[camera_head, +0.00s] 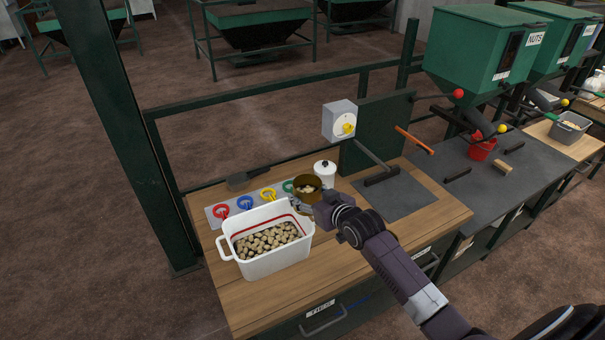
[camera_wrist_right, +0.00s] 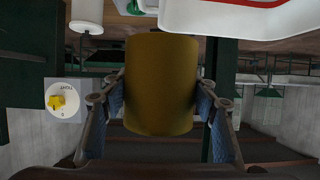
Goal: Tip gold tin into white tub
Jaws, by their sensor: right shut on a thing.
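The gold tin (camera_head: 307,190) is in my right gripper (camera_head: 302,204), in the head view just above and behind the tub's right end. Some pale brown pieces show inside its open top. In the right wrist view the tin (camera_wrist_right: 161,85) sits between the two fingers of the gripper (camera_wrist_right: 160,110), which are shut on its sides. The white tub (camera_head: 277,264) stands on the wooden bench and holds many pale brown pieces below its red inner line. Part of the tub (camera_wrist_right: 240,18) also shows at the top of the right wrist view. My left gripper is not in view.
A white lidded jar (camera_head: 325,172) stands just behind the tin. Red, blue, yellow and green rings lie on a grey strip (camera_head: 213,217) behind the tub. A grey box with a yellow knob (camera_head: 340,121) stands further back. Bare wooden bench (camera_head: 345,256) lies right of the tub.

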